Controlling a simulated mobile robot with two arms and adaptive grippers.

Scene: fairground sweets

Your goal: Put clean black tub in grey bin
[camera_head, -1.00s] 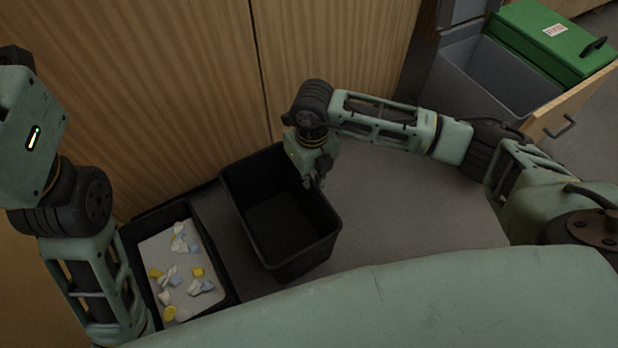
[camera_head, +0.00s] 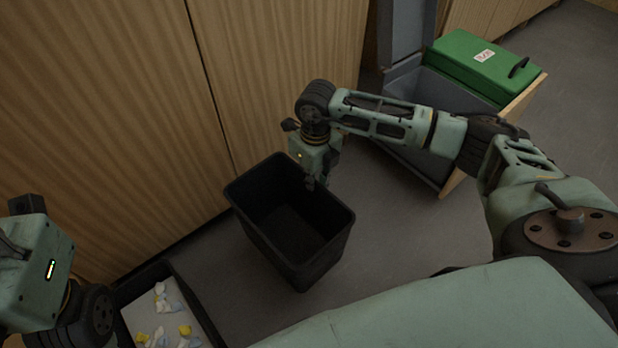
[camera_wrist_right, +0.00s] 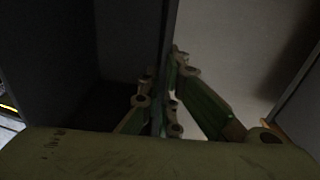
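The black tub (camera_head: 318,252) is upright and looks empty in the head view. My right gripper (camera_head: 316,183) is shut on its far right rim. In the right wrist view, the fingers (camera_wrist_right: 168,110) sit on either side of the tub's dark wall (camera_wrist_right: 130,60). The tub appears to hang above the floor, though its height is hard to tell. The grey bin (camera_head: 450,91) is in a pulled-out drawer at the upper right, partly hidden behind my right arm. My left arm is at the lower left, and its fingers are outside the picture.
A black tray (camera_head: 196,302) with white, yellow and blue scraps lies at the lower left. The wooden drawer front (camera_head: 520,103) stands out into the room. Wooden cabinet doors (camera_head: 110,110) line the left. Grey floor (camera_head: 400,225) is clear.

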